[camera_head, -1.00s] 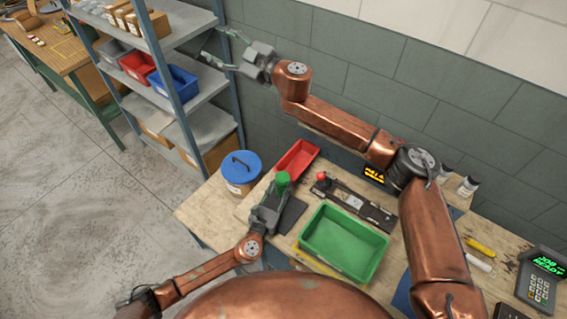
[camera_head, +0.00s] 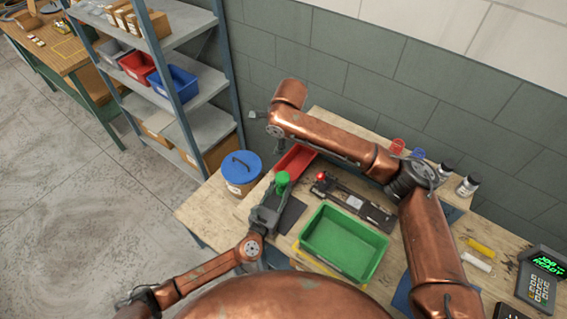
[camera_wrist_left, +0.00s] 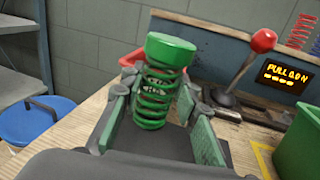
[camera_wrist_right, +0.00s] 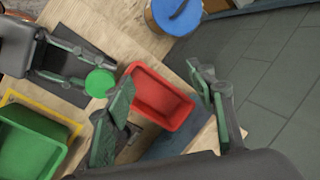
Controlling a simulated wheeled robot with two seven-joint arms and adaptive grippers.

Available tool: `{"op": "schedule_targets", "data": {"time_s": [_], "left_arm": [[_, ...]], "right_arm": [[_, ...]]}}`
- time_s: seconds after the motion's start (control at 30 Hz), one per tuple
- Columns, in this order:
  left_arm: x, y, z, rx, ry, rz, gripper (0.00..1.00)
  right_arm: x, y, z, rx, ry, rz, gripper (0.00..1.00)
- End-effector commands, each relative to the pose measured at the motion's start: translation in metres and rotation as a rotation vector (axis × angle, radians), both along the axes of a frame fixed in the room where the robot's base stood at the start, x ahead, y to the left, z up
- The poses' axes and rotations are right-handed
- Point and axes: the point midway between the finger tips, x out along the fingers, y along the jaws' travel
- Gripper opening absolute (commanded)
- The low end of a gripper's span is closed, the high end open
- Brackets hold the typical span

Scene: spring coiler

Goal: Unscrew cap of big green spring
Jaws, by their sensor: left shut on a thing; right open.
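The big green spring (camera_wrist_left: 157,98) stands upright with its green cap (camera_wrist_left: 170,49) on top. The cap also shows in the head view (camera_head: 282,178) and the right wrist view (camera_wrist_right: 99,83). My left gripper (camera_head: 270,202) is shut on the spring's coils below the cap, over a dark mat. My right gripper (camera_wrist_right: 165,88) is open and empty, beside and apart from the cap, with the red bin beneath its fingers. In the head view it is mostly hidden behind my right arm.
The red bin (camera_head: 296,160) lies behind the spring. A blue-lidded tub (camera_head: 241,168) stands to the left. A green bin (camera_head: 344,242) and a coiler with a red-knobbed lever (camera_wrist_left: 246,62) are to the right. The wall (camera_head: 340,50) runs behind the table.

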Motion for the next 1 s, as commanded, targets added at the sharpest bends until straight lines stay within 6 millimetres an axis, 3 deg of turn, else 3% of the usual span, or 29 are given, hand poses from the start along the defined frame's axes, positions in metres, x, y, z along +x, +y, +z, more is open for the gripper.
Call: {"op": "schedule_targets", "data": {"time_s": [0.13, 0.33, 0.47, 0.8, 1.0], "left_arm": [[0.0, 0.0, 0.001, -0.001, -0.002, 0.0, 0.0], [0.0, 0.0, 0.001, -0.001, -0.002, 0.0, 0.0], [0.0, 0.0, 0.001, -0.001, -0.002, 0.0, 0.0], [0.0, 0.0, 0.001, 0.0, -0.001, 0.0, 0.0], [0.0, 0.0, 0.001, 0.0, -0.001, 0.0, 0.0]], "right_arm": [[-0.046, -0.016, -0.015, -0.056, 0.169, -0.101, 0.51], [-0.077, -0.029, -0.022, -0.113, 0.275, -0.171, 0.51], [-0.081, -0.032, -0.03, -0.124, 0.291, -0.182, 0.51], [-0.08, -0.029, -0.08, -0.124, 0.29, -0.181, 0.51], [-0.079, -0.028, -0.098, -0.123, 0.288, -0.181, 0.51]]}}
